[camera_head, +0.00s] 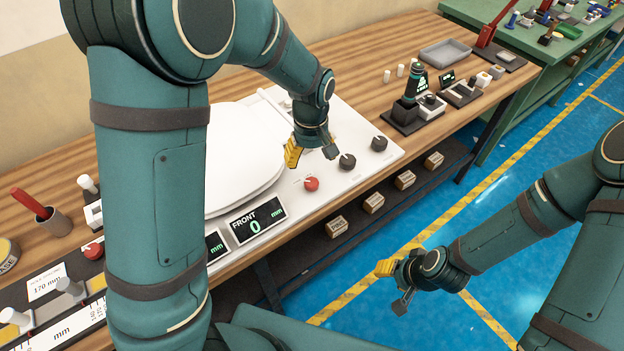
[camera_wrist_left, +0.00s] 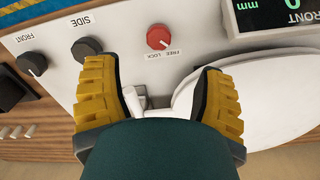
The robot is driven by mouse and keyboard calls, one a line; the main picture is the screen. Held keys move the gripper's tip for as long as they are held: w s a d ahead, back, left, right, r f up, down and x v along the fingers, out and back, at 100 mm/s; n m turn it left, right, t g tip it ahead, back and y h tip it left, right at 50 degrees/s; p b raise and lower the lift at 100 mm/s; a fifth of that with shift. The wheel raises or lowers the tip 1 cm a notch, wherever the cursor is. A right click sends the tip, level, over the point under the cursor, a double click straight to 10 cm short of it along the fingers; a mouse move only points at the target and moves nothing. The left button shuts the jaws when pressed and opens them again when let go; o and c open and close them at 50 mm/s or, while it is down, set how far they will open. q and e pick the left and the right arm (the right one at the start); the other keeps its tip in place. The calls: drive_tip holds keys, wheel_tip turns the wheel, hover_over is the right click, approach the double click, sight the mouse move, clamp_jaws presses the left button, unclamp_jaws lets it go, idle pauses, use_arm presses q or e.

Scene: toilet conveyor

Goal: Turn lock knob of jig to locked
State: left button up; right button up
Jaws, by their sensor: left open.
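The jig is a white panel (camera_head: 352,140) on the wooden bench, with a round white plate on it. Its red lock knob (camera_head: 311,184) sits near the front edge. In the left wrist view the red knob (camera_wrist_left: 158,37) has FREE and LOCK printed beside it; its exact setting is too small to tell. My left gripper (camera_head: 312,154) is open and empty above the panel, just behind the red knob and apart from it. In the left wrist view its yellow-padded fingers (camera_wrist_left: 157,70) are spread wide. My right gripper (camera_head: 393,286) is empty over the floor, fingers apart.
Two black knobs (camera_head: 347,161) sit right of the red knob; the wrist view labels them SIDE (camera_wrist_left: 87,48) and FRONT (camera_wrist_left: 33,63). The FRONT display (camera_head: 256,218) reads 0 mm. A grey tray (camera_head: 445,53) and small devices stand farther right.

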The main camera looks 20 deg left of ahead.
sight(312, 182)
use_arm(q)
wheel_tip(312, 182, down, 10)
drive_tip(key=shift+w+f+b, duration=0.1)
drive_tip(key=shift+b, duration=0.7)
clamp_jaws()
